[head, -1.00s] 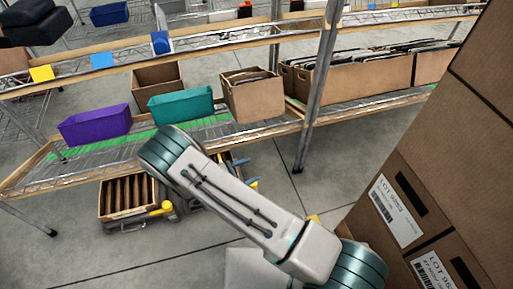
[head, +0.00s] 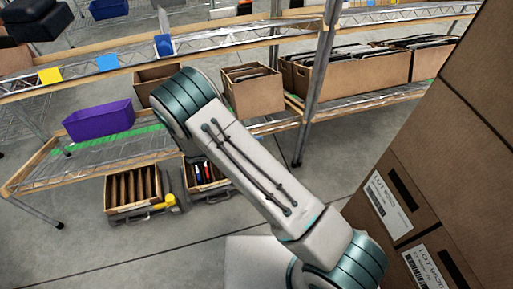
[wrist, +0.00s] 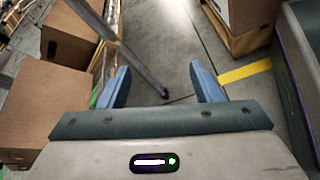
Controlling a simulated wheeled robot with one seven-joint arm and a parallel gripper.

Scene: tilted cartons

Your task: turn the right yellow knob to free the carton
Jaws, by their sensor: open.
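Two open cartons sit on grey tilting stands on the floor below the shelf in the head view. The left carton (head: 133,208) has dark dividers, and a yellow knob (head: 171,201) shows at its right side. The right carton (head: 207,188) holds small red, white and blue items. My arm covers its right side, and the right yellow knob is not visible. My gripper (wrist: 160,67) shows only in the wrist view, with its two blue fingers wide apart and nothing between them. Neither stand nor knob is identifiable in that view.
A wire shelf with metal posts (head: 316,95) stands ahead, bearing a purple bin (head: 98,121) and file boxes (head: 251,91). Large stacked cartons (head: 415,190) crowd the right. The wrist view shows a metal post (wrist: 133,65), boxes, and yellow floor tape (wrist: 245,72).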

